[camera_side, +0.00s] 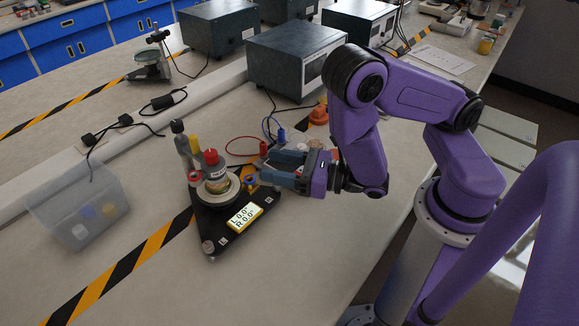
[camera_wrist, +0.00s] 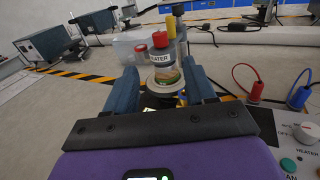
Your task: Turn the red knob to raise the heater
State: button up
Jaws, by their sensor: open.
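The red knob (camera_side: 211,157) caps an upright cylinder labelled heater (camera_side: 215,178), which stands on a black triangular base (camera_side: 218,230). In the wrist view the red knob (camera_wrist: 160,39) sits above the cylinder's label (camera_wrist: 163,57). My gripper (camera_side: 260,167) is open and empty, just right of the cylinder in the side view. In the wrist view my gripper's (camera_wrist: 160,78) blue fingers frame the cylinder from below, and the knob shows beyond their tips. I cannot tell whether a finger touches the cylinder. A small display (camera_side: 245,217) on the base reads L 0.0° and R 0.0°.
A yellow-topped post (camera_side: 195,143) stands close behind the knob. Red (camera_wrist: 256,92) and blue (camera_wrist: 300,91) plugs with cables stand beside a panel with a white dial (camera_wrist: 305,133), to the gripper's right. A clear bin (camera_side: 82,205) is at left. Bench is clear in front.

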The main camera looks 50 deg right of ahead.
jog(key=shift+v, duration=1.15)
jog(key=shift+o, duration=0.2)
